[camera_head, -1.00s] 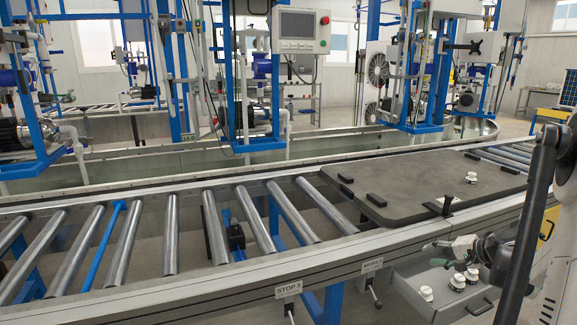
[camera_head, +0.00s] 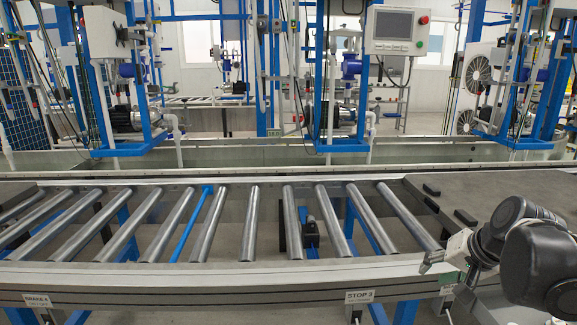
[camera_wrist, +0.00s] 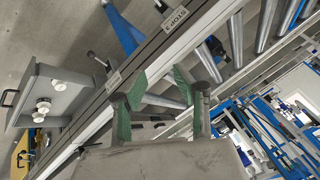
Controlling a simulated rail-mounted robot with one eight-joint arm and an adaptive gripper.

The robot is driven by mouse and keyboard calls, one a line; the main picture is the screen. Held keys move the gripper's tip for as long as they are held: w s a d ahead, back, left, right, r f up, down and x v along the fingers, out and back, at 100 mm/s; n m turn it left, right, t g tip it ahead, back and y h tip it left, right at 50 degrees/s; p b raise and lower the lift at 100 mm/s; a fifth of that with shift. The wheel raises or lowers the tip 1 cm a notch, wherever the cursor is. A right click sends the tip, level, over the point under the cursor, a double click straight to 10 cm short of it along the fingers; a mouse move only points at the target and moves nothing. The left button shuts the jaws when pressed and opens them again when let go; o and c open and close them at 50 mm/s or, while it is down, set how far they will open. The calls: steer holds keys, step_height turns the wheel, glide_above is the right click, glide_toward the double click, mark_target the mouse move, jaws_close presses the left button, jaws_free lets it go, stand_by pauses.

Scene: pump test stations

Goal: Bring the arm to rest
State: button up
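My gripper (camera_head: 434,262) shows at the right of the head view, in front of the roller conveyor's front rail, with my dark arm behind it. In the wrist view, the two fingers with green pads (camera_wrist: 160,100) stand apart with nothing between them. The conveyor rail with the STOP 3 label (camera_wrist: 113,80) runs diagonally beyond the fingers. The STOP 3 label (camera_head: 360,296) also shows in the head view, left of and below the gripper.
The roller conveyor (camera_head: 300,268) crosses the head view. A grey drawer (camera_wrist: 70,82) with white fittings (camera_wrist: 43,106) is at the left of the wrist view. Pump stations (camera_head: 335,115) stand behind.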

steer(key=s+a+n+h, duration=0.2)
steer(key=s+a+n, duration=0.4)
steer(key=s+a, duration=0.75)
step_height(320, 180, up, 18)
steer(key=d+p, duration=0.1)
steer(key=p, duration=1.7)
steer(key=shift+s+t, duration=0.3)
steer(key=shift+s, duration=0.05)
